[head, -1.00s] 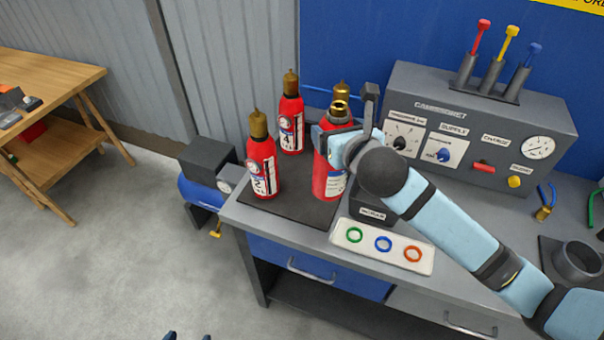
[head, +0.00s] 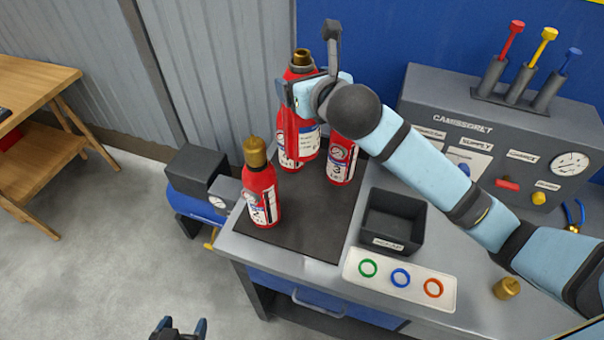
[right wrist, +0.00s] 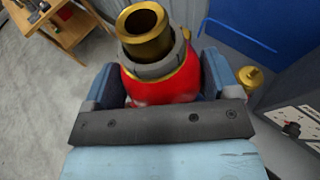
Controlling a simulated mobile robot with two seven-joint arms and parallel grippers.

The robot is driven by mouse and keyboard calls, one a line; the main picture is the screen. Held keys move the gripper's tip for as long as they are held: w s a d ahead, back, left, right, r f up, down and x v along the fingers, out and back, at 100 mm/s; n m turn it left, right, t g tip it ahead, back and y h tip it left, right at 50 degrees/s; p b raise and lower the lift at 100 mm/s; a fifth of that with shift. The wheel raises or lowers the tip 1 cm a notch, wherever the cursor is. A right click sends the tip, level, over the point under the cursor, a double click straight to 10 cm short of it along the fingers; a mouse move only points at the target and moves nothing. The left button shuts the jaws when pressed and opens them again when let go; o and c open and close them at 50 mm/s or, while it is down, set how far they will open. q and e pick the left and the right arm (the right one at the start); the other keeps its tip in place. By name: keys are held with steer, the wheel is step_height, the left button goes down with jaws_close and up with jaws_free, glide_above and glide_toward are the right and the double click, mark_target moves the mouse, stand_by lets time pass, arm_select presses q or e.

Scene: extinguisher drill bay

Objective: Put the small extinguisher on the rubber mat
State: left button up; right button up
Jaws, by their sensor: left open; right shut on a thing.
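My right gripper (head: 293,94) is shut on a red extinguisher (head: 299,142) with an open brass neck and no valve head. In the right wrist view its neck (right wrist: 146,32) stands up between the fingers. It is upright over the back part of the black rubber mat (head: 312,220); I cannot tell whether its base touches. A red extinguisher marked 2 (head: 262,195), with a brass top, stands on the mat's front left. Another marked 3 (head: 341,160) stands behind, partly covered by my arm. My left gripper (head: 181,328) is open and empty at the bottom edge, off the bench.
A dark open bin (head: 392,222) stands right of the mat. A white strip with coloured rings (head: 400,278) lies in front. A brass piece (head: 507,288) sits on the bench. A grey control panel (head: 500,130) stands behind. The mat's front middle is clear.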

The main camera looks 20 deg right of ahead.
glide_above(309, 145)
steer(key=w, duration=0.2)
steer(key=f, duration=0.7)
steer(key=shift+s+a+f, duration=0.15)
steer(key=shift+a+f, duration=0.05)
steer(key=shift+f, duration=0.1)
step_height(309, 145, down, 7)
steer(key=shift+r, duration=0.2)
arm_select(q)
steer(key=shift+s+f, duration=0.1)
steer(key=shift+s, duration=0.3)
arm_select(e)
steer(key=shift+f, duration=2.5)
arm_select(q)
steer(key=shift+d, duration=0.1)
arm_select(e)
steer(key=shift+f, duration=0.1)
steer(key=o, duration=1.6)
steer(key=shift+f, duration=0.1)
steer(key=shift+c, duration=0.2)
arm_select(q)
steer(key=shift+s+d+f+b, duration=0.1)
steer(key=shift+f+b, duration=0.3)
steer(key=shift+b, duration=0.1)
arm_select(e)
steer(key=v, duration=1.2)
